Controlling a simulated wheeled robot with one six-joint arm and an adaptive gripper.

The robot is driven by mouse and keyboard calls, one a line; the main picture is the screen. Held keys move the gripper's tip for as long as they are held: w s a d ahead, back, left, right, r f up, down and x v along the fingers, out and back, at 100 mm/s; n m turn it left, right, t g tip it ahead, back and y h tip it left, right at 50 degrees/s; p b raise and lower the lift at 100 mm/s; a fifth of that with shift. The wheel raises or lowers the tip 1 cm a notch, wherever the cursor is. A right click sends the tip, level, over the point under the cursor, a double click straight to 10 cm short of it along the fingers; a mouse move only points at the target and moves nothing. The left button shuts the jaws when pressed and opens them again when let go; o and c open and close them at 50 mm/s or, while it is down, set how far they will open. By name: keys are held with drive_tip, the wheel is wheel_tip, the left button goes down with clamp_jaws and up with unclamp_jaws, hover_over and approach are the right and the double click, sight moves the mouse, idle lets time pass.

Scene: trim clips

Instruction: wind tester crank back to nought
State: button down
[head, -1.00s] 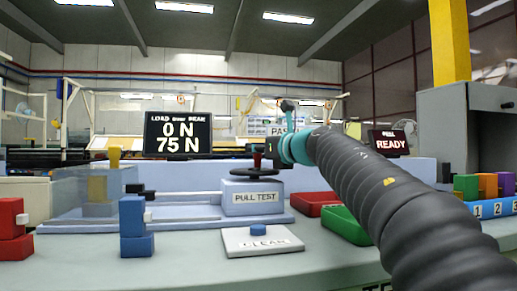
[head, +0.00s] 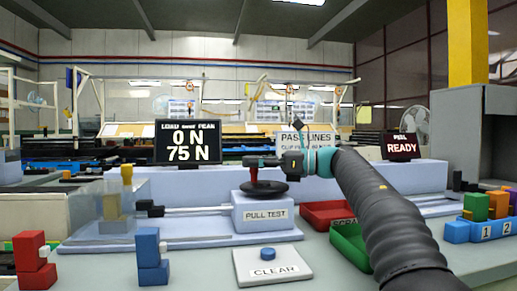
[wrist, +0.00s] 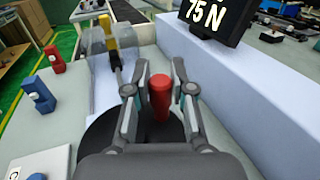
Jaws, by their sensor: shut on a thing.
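The tester's crank has a dark round wheel (head: 268,188) with an upright red handle (head: 254,176), on the white PULL TEST box (head: 265,214). My gripper (head: 256,163) is at the handle's top in the head view. In the wrist view, my gripper (wrist: 158,91) has its two fingers on either side of the red handle (wrist: 160,98), shut on it. The load display (head: 188,142) reads 0 N, with 75 N below. The clear slide housing (head: 120,208) with a yellow clamp stands left of the box.
A white CLEAR pad (head: 270,264) with a blue button lies in front of the box. Blue and red clips (head: 151,260) stand to its left. Red (head: 328,213) and green (head: 349,245) trays lie to the right, under my arm. A second screen (head: 402,146) reads READY.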

drive_tip(key=shift+s+a+n+g+p, duration=0.2)
drive_tip(key=shift+n+g+p, duration=0.45)
drive_tip(key=shift+g, duration=0.35)
drive_tip(key=shift+s+a+n+g+p, duration=0.15)
drive_tip(key=shift+n+g+p, duration=0.5)
drive_tip(key=shift+g, duration=0.35)
drive_tip(key=c, duration=1)
unclamp_jaws()
drive_tip(key=shift+s+a, duration=0.1)
